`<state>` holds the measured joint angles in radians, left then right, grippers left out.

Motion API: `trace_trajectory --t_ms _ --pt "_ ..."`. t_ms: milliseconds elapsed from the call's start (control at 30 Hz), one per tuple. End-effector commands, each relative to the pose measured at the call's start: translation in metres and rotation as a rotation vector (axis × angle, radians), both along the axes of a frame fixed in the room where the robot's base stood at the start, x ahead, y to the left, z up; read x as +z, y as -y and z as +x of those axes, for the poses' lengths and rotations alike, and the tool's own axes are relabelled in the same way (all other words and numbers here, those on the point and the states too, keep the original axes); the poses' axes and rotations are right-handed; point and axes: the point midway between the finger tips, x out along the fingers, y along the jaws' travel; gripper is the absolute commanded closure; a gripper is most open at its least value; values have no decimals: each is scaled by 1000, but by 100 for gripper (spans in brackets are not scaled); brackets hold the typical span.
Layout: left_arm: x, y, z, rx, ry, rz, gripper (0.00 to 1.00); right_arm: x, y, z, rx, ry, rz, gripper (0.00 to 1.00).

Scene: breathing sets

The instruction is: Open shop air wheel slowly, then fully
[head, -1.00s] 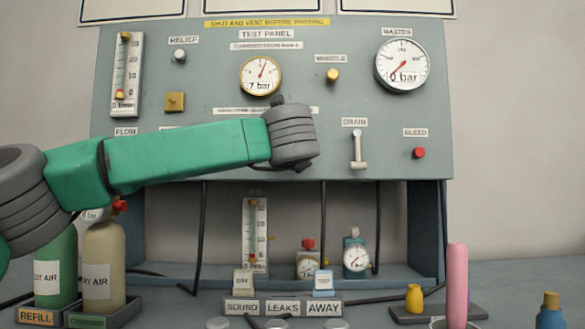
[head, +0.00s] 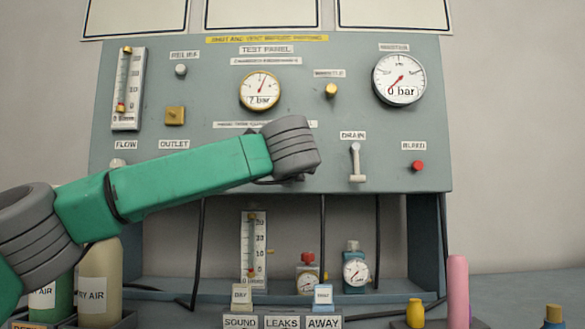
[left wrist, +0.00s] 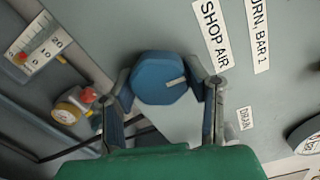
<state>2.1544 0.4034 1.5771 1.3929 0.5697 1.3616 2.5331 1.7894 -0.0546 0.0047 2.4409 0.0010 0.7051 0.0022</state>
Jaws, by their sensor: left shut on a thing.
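The shop air wheel (left wrist: 158,78) is a blue faceted knob with a pale mark on its face, beside the "SHOP AIR" label (left wrist: 215,33) in the left wrist view. My left gripper (left wrist: 168,86) is shut on it, one finger at each side. In the head view my green left arm reaches across the test panel (head: 330,120), and its grey wrist hides the wheel and the fingers. The brass-rimmed gauge (head: 261,91) reads about 7 bar. The master gauge (head: 399,79) reads about 0 bar. My right gripper is not in view.
The drain lever (head: 356,163) and red bleed button (head: 417,166) are right of my wrist. Below the panel are a flow tube (head: 254,245) and small gauges (head: 356,270). Cylinders (head: 99,285) stand under my arm at the left. A pink cylinder (head: 458,290) stands front right.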

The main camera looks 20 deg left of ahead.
Motion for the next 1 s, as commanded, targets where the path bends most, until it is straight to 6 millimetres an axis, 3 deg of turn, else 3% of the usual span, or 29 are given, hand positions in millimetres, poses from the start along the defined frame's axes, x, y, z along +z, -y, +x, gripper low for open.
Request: trace_trajectory --t_ms 33,600,633,700,1000 --pt "-7 1 2 1 -10 -11 87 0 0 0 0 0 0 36" --pt "-7 1 2 1 -1 -41 87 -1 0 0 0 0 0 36" --pt "-7 1 2 1 -1 -41 55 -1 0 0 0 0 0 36" --pt "-7 1 2 1 0 -41 36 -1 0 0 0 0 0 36" --pt "-2 1 -1 1 9 -41 36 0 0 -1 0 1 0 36"
